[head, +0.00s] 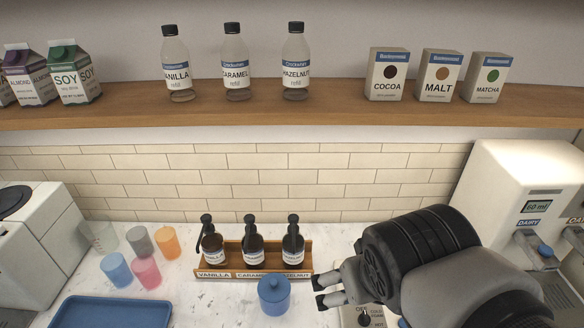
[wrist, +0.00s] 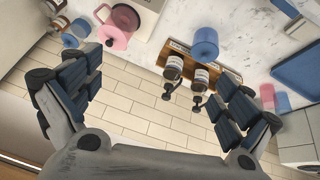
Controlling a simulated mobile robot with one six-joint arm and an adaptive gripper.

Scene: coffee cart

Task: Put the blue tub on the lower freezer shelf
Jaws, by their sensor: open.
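The blue tub (head: 273,296) is a round lidded pot with a small knob. It stands upright on the white counter, just in front of the syrup rack. In the wrist view a blue cylinder (wrist: 205,45), apparently the same tub, lies beyond the fingers. My gripper (head: 322,290) is open and empty, a little to the right of the tub and apart from it. In the wrist view my gripper (wrist: 155,105) has its two fingers spread wide with nothing between them. No freezer or freezer shelf is in view.
A wooden rack (head: 225,262) with three pump bottles stands behind the tub. Coloured cups (head: 146,272) and a blue tray (head: 105,312) are to the left. A dispenser (head: 525,190) stands right. A wooden shelf (head: 330,115) holds bottles and boxes above. A pink pitcher (wrist: 124,17) appears in the wrist view.

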